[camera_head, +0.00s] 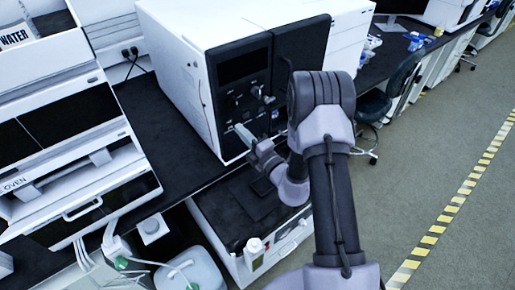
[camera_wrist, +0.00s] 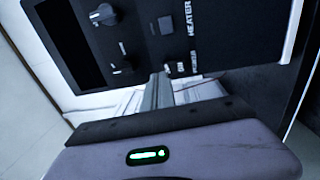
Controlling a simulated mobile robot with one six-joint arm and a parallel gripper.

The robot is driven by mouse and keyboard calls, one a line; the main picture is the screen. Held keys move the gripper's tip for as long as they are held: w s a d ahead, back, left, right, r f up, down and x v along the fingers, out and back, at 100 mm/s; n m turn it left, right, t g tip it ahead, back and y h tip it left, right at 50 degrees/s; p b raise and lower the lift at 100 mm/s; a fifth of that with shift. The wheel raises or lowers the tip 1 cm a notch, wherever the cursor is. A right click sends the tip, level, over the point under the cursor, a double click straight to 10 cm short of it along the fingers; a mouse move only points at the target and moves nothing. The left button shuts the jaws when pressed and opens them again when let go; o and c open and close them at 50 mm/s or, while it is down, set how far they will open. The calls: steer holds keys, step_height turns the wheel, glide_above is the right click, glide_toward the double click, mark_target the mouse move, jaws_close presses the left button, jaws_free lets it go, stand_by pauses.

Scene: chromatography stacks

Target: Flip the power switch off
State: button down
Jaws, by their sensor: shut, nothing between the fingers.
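The black control panel (camera_wrist: 150,45) of a white instrument fills the upper part of the wrist view, turned on its side. A small switch (camera_wrist: 173,69) sits near its lower edge, beside white lettering that seems to read POWER. Its on or off position is too small to tell. My gripper (camera_wrist: 160,80) is shut and empty, its fingertips just below this switch; I cannot tell whether they touch it. In the head view my gripper (camera_head: 243,133) is at the lower front of the instrument (camera_head: 190,75), and the switch cannot be made out.
Another switch (camera_wrist: 165,25) labelled HEATER and two knobs (camera_wrist: 103,15) are on the same panel. A low white unit (camera_head: 225,245) with a dark top lies below my gripper. An oven (camera_head: 80,180) stands at the left.

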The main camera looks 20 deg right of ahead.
steer(key=r+v, duration=0.1)
steer(key=v, duration=0.8)
steer(key=shift+s+d+r, duration=0.15)
steer(key=shift+s+r, duration=0.2)
steer(key=shift+s, duration=0.1)
